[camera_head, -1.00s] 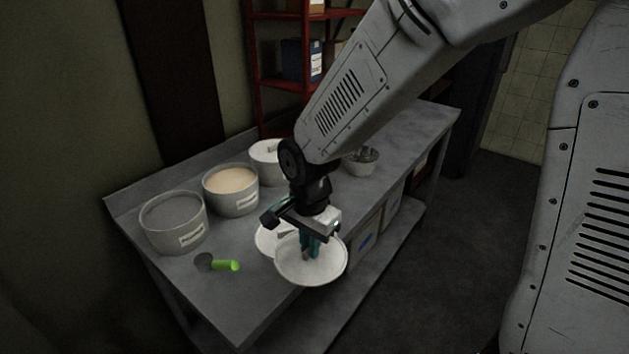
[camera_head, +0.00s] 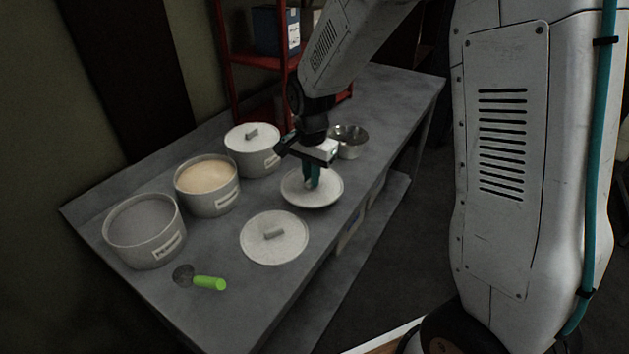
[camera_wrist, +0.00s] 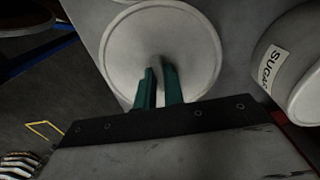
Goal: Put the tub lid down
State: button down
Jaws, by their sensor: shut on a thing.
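My gripper (camera_head: 312,177) is shut on the handle of a round white tub lid (camera_head: 298,193). The held lid is level at the right part of the table, near its front edge. I cannot tell whether it touches the tabletop. In the wrist view the lid (camera_wrist: 190,40) fills the middle, with my teal fingers closed at its centre. A second white lid (camera_head: 286,248) lies flat on the table, in front and to the left of the held one, apart from it.
Two open tubs, one grey inside (camera_head: 147,250) and one tan inside (camera_head: 216,204), and a lidded tub (camera_head: 259,158) stand along the back. A metal bowl (camera_head: 353,147) stands right of my gripper. A green-handled scoop (camera_head: 209,283) lies front left on the table (camera_head: 225,322).

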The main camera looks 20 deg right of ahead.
jog(key=shift+w+d+f, duration=0.1)
jog(key=shift+w+d, duration=0.65)
jog(key=shift+f, duration=1.75)
jog(key=shift+f, duration=0.1)
jog(key=c, duration=1.5)
grip_release()
